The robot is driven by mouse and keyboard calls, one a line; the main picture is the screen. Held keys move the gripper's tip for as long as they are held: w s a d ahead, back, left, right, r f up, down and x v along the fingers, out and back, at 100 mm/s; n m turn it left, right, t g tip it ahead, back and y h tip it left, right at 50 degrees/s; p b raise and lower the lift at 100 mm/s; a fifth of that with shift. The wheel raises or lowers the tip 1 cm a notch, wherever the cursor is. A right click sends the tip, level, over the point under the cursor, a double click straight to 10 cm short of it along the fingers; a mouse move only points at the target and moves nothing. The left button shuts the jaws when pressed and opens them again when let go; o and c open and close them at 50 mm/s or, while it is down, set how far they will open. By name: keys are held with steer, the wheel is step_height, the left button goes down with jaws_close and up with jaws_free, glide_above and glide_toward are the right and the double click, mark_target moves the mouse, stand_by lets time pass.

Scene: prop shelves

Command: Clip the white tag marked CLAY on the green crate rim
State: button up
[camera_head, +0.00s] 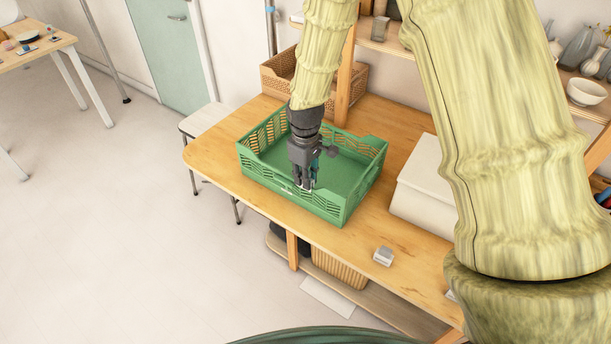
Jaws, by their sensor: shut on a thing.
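The green crate (358,205) stands open and upright on the wooden table. My gripper (304,186) points down at the crate's near rim, left of the middle of that side. Its fingers are shut on a small pale piece at the rim, which looks like the white tag. The fingers hide most of it, and no CLAY lettering can be read. I cannot tell whether the tag is around the rim or just beside it. A small whitish mark (287,190) shows on the rim just left of the fingertips.
A small grey-white block (384,256) lies on the table (340,234) at the front right. A white lidded box (422,190) stands right of the crate. A woven basket (345,85) is behind it. The table is bare left of the crate.

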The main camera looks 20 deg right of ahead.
steer(key=shift+f, duration=1.1)
stand_by(2.6)
steer(key=o, duration=0.8)
step_height(320, 180, up, 12)
stand_by(0.4)
stand_by(0.4)
